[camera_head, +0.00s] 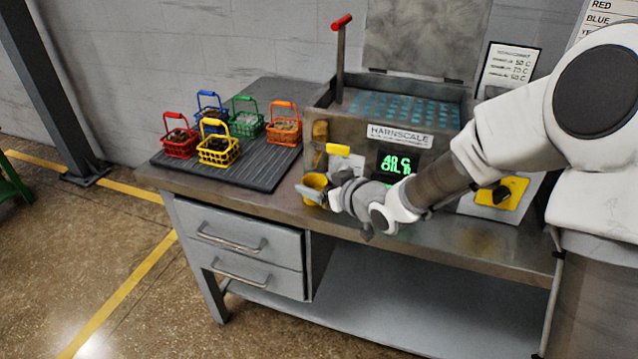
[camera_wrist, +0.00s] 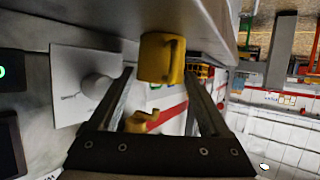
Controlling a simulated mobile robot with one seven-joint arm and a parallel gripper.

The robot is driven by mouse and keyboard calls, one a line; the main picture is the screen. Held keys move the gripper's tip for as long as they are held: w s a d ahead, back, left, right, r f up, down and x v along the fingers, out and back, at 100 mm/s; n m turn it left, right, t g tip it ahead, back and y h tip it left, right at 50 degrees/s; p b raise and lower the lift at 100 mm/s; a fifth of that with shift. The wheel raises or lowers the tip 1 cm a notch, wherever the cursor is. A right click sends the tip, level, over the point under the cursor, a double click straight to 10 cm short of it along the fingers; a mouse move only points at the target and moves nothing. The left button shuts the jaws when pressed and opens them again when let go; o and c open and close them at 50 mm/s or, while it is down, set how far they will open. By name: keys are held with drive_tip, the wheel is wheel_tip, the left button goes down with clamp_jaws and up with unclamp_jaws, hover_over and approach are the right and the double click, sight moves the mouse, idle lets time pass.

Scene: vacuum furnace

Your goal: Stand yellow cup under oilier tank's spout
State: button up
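The yellow cup (camera_head: 315,185) is at the front left corner of the grey machine, near the bench's front edge. In the wrist view the cup (camera_wrist: 154,58) shows its handle and appears upside down against the bench, as the view is turned over. My gripper (camera_head: 326,192) reaches in from the right at cup height. Its fingers (camera_wrist: 160,72) are apart, with the cup between or just beyond the tips; contact cannot be told. The oiler's yellow tap lever (camera_head: 338,149) is above and right of the cup, and also shows in the wrist view (camera_wrist: 143,121). The spout outlet is unclear.
Several coloured baskets, including a yellow one (camera_head: 218,150), stand on a dark ribbed mat (camera_head: 262,176) at left. The machine (camera_head: 410,118) has a green display (camera_head: 398,162) and a red-handled lever (camera_head: 341,50). A yellow switch (camera_head: 503,192) is at right, behind my arm.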

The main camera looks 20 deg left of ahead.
drive_tip(key=shift+r+p, duration=0.25)
drive_tip(key=shift+p, duration=0.05)
drive_tip(key=p+v, duration=0.2)
drive_tip(key=v, duration=1)
drive_tip(key=shift+p, duration=0.4)
drive_tip(key=shift+w, duration=0.1)
